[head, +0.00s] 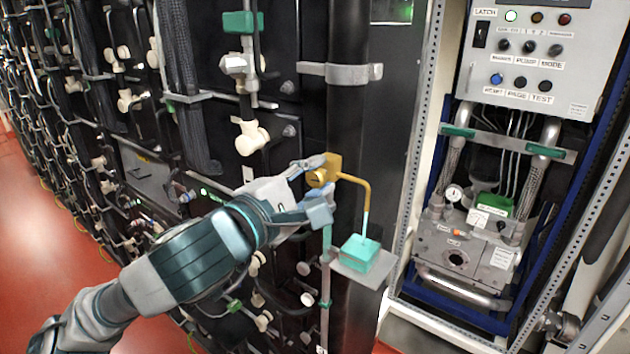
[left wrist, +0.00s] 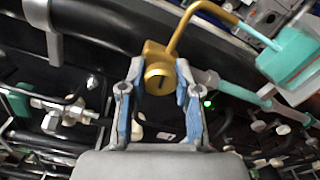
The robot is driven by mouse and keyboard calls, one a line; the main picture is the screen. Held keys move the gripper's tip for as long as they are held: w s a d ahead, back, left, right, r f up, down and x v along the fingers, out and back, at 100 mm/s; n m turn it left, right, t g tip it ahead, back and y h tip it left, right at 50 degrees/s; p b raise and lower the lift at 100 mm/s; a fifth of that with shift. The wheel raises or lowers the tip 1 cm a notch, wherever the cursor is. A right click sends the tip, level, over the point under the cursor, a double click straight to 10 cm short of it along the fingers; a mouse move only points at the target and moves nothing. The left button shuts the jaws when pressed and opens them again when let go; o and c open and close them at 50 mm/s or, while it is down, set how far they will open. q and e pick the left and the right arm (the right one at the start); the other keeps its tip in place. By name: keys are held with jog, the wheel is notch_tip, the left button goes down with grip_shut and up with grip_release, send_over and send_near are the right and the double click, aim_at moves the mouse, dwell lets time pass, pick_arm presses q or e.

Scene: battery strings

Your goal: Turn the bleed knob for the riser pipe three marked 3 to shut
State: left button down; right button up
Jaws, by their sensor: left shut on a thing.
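The brass bleed knob (head: 320,178) sits on a brass valve block at the side of the black riser pipe (head: 345,110). A bent brass tube (head: 362,190) runs from the block down towards a teal cup (head: 359,252). My left gripper (head: 314,184) is shut with one finger on either side of the knob. In the left wrist view the knob (left wrist: 158,84) shows between the fingertips (left wrist: 159,74), with a dark slot on its round face. I cannot read any mark 3 here. My right gripper is not in view.
The cup stands on a small grey shelf (head: 350,268). A grey clamp (head: 350,74) holds the pipe above. Battery racks with white fittings fill the left. A control panel (head: 540,55) and a pump unit (head: 465,245) stand in a frame at right. Red floor shows at left.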

pick_arm(q)
jog(key=m, duration=0.4)
jog(key=shift+d+f+m, duration=0.1)
jog(key=shift+f+m, duration=0.2)
jog(key=shift+f, duration=0.1)
jog(key=m, duration=0.4)
jog(key=shift+m, duration=0.3)
jog(key=m, duration=0.2)
jog(key=shift+m, duration=0.4)
jog(key=m, duration=0.3)
jog(key=shift+m, duration=0.3)
jog(key=m+p, duration=0.1)
jog(key=m, duration=0.2)
jog(key=shift+m, duration=0.5)
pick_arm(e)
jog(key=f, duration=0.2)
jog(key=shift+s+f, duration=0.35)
pick_arm(q)
jog(key=shift+r, duration=0.1)
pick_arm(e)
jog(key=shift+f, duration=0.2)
pick_arm(q)
jog(key=shift+r+m, duration=0.1)
jog(key=shift+m, duration=0.2)
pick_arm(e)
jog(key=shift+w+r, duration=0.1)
